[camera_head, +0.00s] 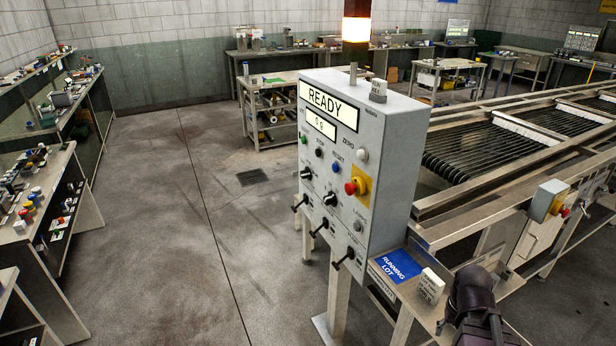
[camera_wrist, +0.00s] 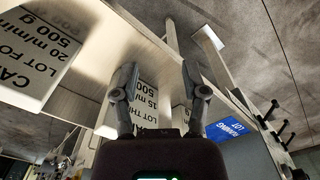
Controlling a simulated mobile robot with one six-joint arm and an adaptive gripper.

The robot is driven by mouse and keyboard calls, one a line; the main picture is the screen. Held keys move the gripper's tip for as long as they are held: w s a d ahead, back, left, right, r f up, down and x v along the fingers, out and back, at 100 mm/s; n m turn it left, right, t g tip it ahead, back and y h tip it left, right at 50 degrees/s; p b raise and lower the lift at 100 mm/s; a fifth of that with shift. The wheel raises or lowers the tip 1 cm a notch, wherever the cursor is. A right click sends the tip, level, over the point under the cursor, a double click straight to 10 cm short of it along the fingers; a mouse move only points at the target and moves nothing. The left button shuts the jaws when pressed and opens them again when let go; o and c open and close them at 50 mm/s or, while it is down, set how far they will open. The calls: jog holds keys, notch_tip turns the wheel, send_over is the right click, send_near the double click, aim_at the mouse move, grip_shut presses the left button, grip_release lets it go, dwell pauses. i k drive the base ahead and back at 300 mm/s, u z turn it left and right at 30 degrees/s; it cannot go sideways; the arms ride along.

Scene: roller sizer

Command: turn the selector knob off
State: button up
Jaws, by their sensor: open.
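The grey control box (camera_head: 385,150) stands on posts in the head view, its panel facing left. The panel carries two black rotary knobs with pale pointers, an upper one (camera_head: 306,174) and a lower one (camera_head: 329,199). Their labels are too small to read, so I cannot tell which is the selector knob. Three black levers stick out below them. The display (camera_head: 325,105) reads READY. In the wrist view my gripper (camera_wrist: 157,72) is open with nothing between its fingers, beyond which a printed card (camera_wrist: 145,105) shows. It is away from the knobs.
A red and yellow emergency stop (camera_head: 354,187) sits on the panel. A shelf below the box holds a blue RUNNING LOT card (camera_head: 401,265) and a white block (camera_head: 431,286). The roller conveyor (camera_head: 490,150) fills the right. Open floor (camera_head: 190,230) lies left of the box.

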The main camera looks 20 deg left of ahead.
aim_at(306, 173)
jog(key=z, duration=0.1)
jog(key=k, duration=1.45)
jog(key=u, duration=0.4)
jog(key=i, duration=1.8)
jog(key=u, duration=0.1)
